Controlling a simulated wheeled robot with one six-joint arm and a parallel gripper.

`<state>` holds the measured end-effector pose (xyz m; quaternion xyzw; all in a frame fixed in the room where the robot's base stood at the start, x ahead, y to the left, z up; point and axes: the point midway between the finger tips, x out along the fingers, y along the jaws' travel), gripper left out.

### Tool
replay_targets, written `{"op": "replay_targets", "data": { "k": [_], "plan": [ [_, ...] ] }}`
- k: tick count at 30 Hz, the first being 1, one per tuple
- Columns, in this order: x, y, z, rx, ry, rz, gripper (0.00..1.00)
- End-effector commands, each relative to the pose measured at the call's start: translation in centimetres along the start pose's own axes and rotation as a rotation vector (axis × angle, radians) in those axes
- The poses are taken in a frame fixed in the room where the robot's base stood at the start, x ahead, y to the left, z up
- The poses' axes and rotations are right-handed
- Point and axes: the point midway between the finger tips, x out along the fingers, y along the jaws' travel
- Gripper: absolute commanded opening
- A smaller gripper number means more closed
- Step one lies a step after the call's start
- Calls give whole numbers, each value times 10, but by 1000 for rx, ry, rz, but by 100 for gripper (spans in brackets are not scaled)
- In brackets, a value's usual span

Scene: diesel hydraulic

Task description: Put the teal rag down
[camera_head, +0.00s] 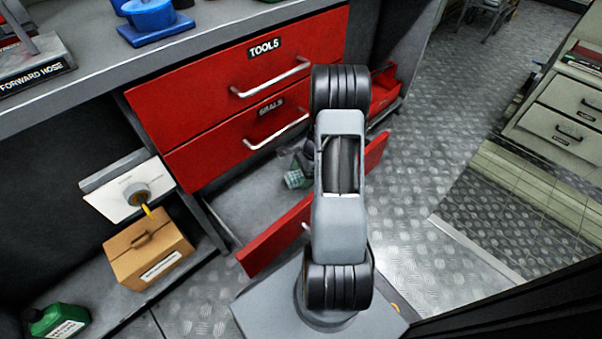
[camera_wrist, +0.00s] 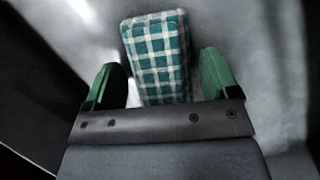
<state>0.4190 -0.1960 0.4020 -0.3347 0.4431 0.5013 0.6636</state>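The teal and white checked rag (camera_wrist: 155,50) lies on a grey surface in the wrist view, between the two green fingers of my gripper (camera_wrist: 160,66). My gripper is open, with a narrow gap between the rag and each finger. In the head view a small part of the rag (camera_head: 295,179) shows inside the open bottom drawer (camera_head: 240,205). The gripper there is largely hidden behind my arm.
Shut red drawers marked TOOLS (camera_head: 240,62) and SEALS (camera_head: 225,142) sit above the open drawer. A cardboard box (camera_head: 150,250) and a green container (camera_head: 58,322) stand on the low shelf at left. The drawer floor around the rag looks mostly bare.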

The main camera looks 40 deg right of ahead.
Motion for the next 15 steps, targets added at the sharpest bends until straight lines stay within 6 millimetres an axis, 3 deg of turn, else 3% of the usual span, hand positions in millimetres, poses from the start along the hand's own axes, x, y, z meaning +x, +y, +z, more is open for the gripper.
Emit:
{"op": "replay_targets", "data": {
  "k": [10,15],
  "plan": [
    [-2,0,1,0,0,-1,88],
    [-22,0,2,0,1,-2,88]
  ]
}}
